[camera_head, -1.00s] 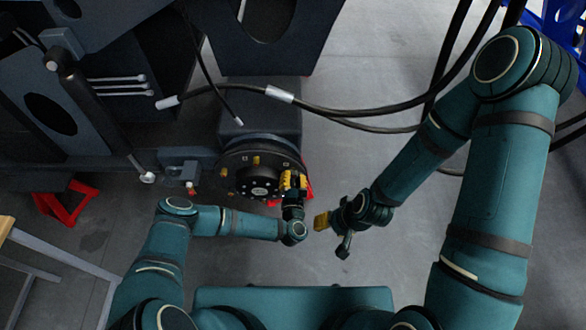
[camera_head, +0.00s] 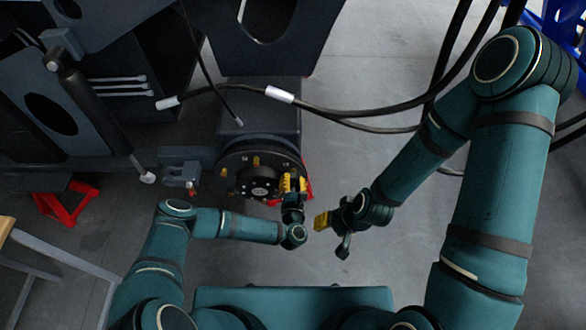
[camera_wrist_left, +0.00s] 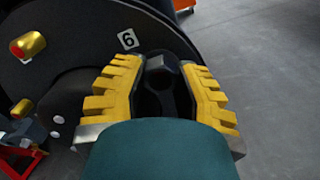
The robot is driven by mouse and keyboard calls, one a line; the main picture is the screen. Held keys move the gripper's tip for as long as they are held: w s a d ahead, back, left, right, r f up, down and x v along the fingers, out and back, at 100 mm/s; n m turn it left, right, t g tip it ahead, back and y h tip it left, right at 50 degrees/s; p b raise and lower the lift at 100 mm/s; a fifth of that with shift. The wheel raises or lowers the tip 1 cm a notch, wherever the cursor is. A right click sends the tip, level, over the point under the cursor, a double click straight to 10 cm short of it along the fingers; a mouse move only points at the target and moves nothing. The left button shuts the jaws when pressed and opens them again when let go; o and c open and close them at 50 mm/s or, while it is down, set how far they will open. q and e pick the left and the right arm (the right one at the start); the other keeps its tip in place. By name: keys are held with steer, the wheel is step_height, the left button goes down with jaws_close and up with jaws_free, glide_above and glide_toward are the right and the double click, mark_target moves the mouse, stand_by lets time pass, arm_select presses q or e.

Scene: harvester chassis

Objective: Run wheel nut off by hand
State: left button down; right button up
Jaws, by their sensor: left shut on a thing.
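The wheel hub (camera_head: 236,160) is a round black disc with brass-coloured studs, at the middle of the head view. My left gripper (camera_head: 293,183) is at the hub's right side, its yellow fingers shut on a wheel nut. In the left wrist view, the dark nut (camera_wrist_left: 160,68) sits between the yellow fingers (camera_wrist_left: 160,88), beside the number 6 label on the hub face. How far the nut is along its stud is hidden. My right gripper (camera_head: 330,222) hangs to the right of the hub, apart from it; its finger opening is unclear.
The dark chassis (camera_head: 110,130) fills the upper left, with a hanging cylinder (camera_head: 95,115). A red stand (camera_head: 65,203) is at the left, near a table edge (camera_head: 60,262). Grey floor around my right gripper is clear.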

arm_select(q)
steer(key=shift+s, duration=1.1)
steer(key=shift+s, duration=0.1)
steer(key=shift+s+p, duration=0.55)
steer(key=shift+s, duration=1.8)
